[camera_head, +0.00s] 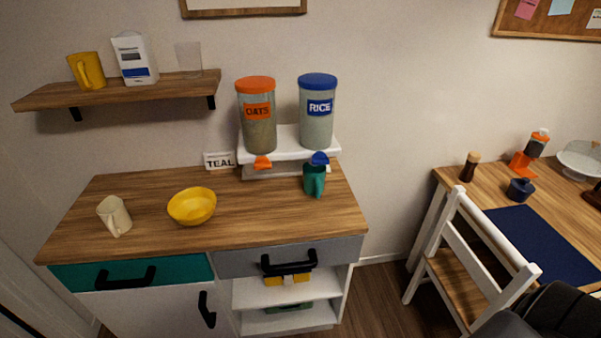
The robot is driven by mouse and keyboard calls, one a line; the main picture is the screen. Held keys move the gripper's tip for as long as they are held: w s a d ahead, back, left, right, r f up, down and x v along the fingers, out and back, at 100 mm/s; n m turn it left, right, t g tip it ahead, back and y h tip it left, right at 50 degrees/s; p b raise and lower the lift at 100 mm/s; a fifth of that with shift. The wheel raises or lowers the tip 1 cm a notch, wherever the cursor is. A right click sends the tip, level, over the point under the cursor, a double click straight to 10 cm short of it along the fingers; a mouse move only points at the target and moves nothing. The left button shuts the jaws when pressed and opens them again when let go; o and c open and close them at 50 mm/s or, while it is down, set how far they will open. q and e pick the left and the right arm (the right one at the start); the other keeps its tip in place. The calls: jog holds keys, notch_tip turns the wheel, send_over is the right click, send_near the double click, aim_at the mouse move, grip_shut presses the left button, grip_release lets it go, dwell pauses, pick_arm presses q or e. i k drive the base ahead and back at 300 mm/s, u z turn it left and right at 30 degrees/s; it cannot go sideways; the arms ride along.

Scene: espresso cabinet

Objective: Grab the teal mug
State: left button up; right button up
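The teal mug (314,181) stands upright on the wooden top of the cabinet (255,212), near its right end. It sits below the blue spout (320,158) of the rice dispenser (317,112), with its handle facing the front. Neither of my grippers shows. A dark rounded part at the bottom right corner looks like a piece of my own arm, well away from the mug.
A yellow bowl (192,206) and a cream mug (114,216) stand left of the teal mug. The oats dispenser (257,114) and a TEAL sign (220,161) are behind. A white chair (470,256) and desk are at right. The counter before the mug is clear.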

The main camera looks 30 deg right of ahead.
aim_at(314, 177)
jog(key=z, duration=0.9)
